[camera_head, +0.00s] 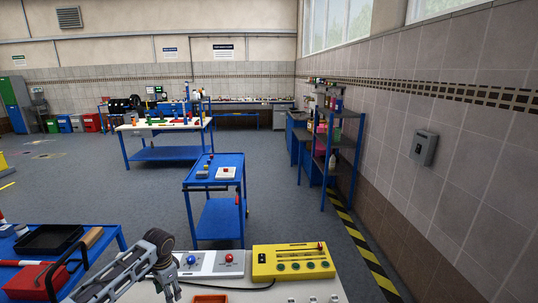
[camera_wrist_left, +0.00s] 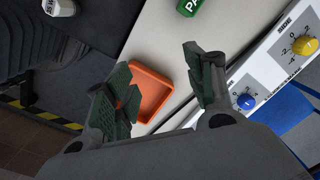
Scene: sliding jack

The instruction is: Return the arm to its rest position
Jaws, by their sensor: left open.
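My left arm (camera_head: 130,268) comes in from the lower left in the head view and is bent over the left part of the white worktop (camera_head: 240,294). My left gripper (camera_wrist_left: 160,88) shows in the left wrist view with its two green-padded fingers spread apart and nothing between them. An orange tray (camera_wrist_left: 149,97) lies on the worktop beyond the fingers, partly covered by the left one. The tray also shows at the bottom edge of the head view (camera_head: 210,298). My right gripper is in neither view.
A white panel with knobs (camera_head: 210,264) and a yellow control box (camera_head: 290,265) stand along the worktop's far edge. A blue cart with a black tray (camera_head: 48,240) is at the left. A blue trolley (camera_head: 214,168) stands beyond. A green block (camera_wrist_left: 190,7) shows in the wrist view.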

